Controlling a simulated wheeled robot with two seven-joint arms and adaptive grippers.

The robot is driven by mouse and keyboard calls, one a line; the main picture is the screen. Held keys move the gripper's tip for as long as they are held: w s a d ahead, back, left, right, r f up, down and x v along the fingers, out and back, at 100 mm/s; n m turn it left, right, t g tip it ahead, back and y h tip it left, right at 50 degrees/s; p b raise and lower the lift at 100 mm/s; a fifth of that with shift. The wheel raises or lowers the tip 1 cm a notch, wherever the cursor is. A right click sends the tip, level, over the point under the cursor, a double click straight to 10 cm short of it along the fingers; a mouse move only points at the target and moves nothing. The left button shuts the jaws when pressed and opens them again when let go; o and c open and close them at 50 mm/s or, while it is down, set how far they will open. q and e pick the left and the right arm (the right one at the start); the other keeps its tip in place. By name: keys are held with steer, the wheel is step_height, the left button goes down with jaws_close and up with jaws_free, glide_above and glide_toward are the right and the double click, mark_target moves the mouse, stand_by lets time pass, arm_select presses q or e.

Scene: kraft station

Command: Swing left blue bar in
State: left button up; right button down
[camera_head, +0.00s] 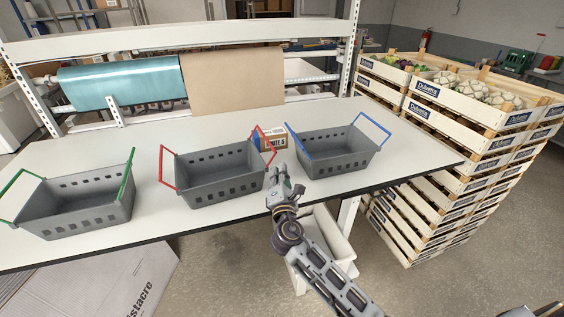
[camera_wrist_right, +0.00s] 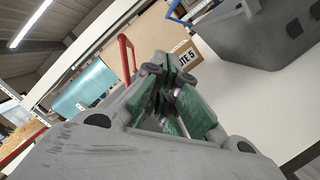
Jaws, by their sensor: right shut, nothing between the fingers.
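The grey basket with blue bars (camera_head: 338,152) stands at the right of the table. Its left blue bar (camera_head: 287,145) is at the basket's left end, leaning outward to the left; it also shows at the top of the right wrist view (camera_wrist_right: 174,12). Its right blue bar (camera_head: 375,124) sticks up and outward at the right end. My right gripper (camera_head: 281,172) is shut and empty, left of this basket and near the table's front edge, apart from the left blue bar. Its closed fingers show in the right wrist view (camera_wrist_right: 172,92). My left gripper is out of view.
A grey basket with red bars (camera_head: 213,187) stands just left of my right gripper. A basket with green bars (camera_head: 82,216) is farther left. A small cardboard box (camera_head: 273,136) sits behind, between two baskets. Stacked wooden crates (camera_head: 437,170) stand right of the table.

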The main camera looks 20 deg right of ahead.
mark_target(293, 135)
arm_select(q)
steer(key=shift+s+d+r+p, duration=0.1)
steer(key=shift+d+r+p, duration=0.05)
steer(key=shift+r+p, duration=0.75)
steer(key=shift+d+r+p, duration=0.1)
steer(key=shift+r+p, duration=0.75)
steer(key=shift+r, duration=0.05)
arm_select(e)
steer(key=w+d+r, duration=0.3)
steer(key=w+d, duration=0.2)
steer(key=w, duration=0.4)
steer(key=shift+w+r, duration=0.25)
steer(key=shift+r, duration=0.1)
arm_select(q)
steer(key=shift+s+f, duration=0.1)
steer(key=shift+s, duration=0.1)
arm_select(e)
steer(key=shift+w, duration=0.1)
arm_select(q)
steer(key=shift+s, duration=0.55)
arm_select(e)
steer(key=shift+d+r+m, duration=0.1)
steer(key=shift+r+m, duration=0.1)
steer(key=shift+m, duration=0.2)
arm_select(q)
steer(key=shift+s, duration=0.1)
